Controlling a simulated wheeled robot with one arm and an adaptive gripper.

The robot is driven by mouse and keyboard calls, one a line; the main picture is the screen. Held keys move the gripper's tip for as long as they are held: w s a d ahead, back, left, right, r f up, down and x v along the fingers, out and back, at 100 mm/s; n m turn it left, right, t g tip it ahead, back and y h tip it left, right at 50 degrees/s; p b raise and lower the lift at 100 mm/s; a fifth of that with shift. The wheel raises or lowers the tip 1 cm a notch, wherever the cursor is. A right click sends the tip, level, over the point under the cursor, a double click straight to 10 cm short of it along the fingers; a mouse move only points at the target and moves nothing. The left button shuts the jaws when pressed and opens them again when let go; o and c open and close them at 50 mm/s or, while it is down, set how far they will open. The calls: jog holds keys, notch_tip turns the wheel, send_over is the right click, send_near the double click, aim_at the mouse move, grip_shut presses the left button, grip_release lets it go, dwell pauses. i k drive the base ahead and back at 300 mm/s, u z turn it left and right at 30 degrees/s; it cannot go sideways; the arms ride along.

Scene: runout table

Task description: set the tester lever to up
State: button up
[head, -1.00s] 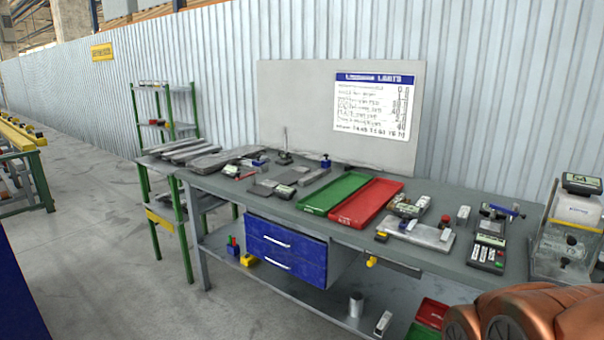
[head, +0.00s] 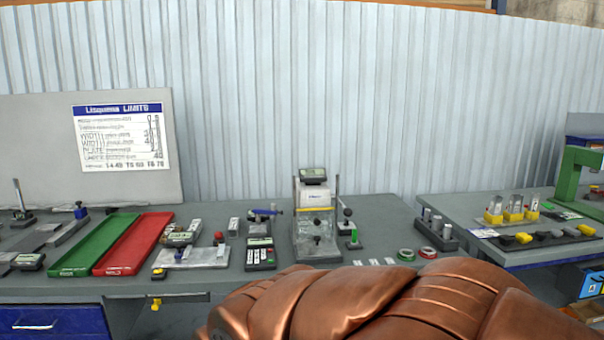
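The tester (head: 316,222) stands on the grey workbench near the middle of the head view. It has a white body, a dark display on top and a grey base. A lever with a dark round knob (head: 347,211) shows at its right side; its exact setting is too small to tell. My copper-coloured arm covers the lower middle and right of the view, in front of the bench. My gripper is not in view.
A green tray (head: 92,246) and a red tray (head: 133,244) lie to the left. A keypad device (head: 260,254) sits just left of the tester. Green and red rings (head: 406,254) lie to its right. A second table (head: 480,232) holds yellow-based parts and a green press.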

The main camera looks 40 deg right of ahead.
aim_at(347, 211)
jog(key=z, duration=0.65)
jog(key=i, duration=0.55)
jog(key=u, duration=0.05)
